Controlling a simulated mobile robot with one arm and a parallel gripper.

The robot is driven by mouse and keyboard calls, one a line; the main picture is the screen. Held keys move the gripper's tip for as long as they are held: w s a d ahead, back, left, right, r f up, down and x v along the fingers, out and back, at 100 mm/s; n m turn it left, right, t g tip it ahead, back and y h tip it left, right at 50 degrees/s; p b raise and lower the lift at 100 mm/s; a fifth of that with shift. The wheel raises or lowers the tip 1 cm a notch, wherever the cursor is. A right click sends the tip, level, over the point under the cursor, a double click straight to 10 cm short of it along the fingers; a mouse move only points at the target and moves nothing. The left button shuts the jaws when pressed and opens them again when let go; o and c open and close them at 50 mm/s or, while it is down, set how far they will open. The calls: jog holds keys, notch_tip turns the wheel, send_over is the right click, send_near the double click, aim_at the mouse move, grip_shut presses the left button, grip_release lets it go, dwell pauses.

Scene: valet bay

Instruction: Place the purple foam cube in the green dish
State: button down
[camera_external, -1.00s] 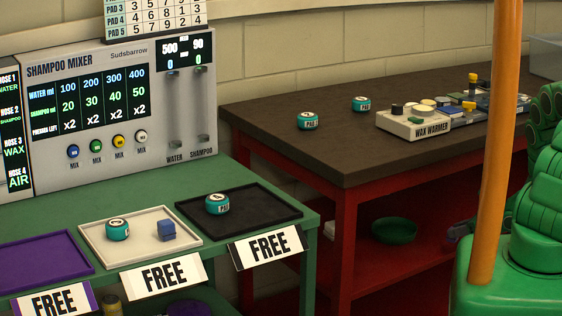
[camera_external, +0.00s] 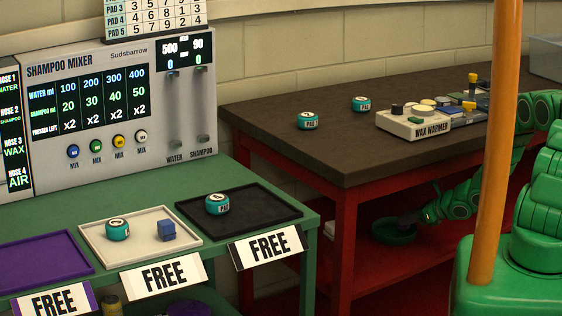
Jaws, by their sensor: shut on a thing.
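The green dish (camera_external: 393,233) sits on the red lower shelf under the dark-topped table, in shadow. My gripper (camera_external: 408,219) reaches in under the tabletop from the right and is at the dish, over its right part. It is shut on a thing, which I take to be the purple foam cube. The cube itself is too small and dark to make out between the fingers. Whether it touches the dish I cannot tell.
The tabletop (camera_external: 300,155) lies low over my arm, and a red table leg (camera_external: 343,250) stands left of the dish. An orange post (camera_external: 497,130) crosses in front of my arm. A blue cube (camera_external: 167,230) lies on the white tray (camera_external: 140,257).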

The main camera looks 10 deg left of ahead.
jog(key=shift+w+a+r, duration=0.1)
jog(key=shift+w+a, duration=0.1)
jog(key=shift+a, duration=0.2)
jog(key=shift+f, duration=1.8)
jog(key=c, duration=0.8)
grip_release()
jog(key=shift+o, duration=0.2)
jog(key=v, duration=1.2)
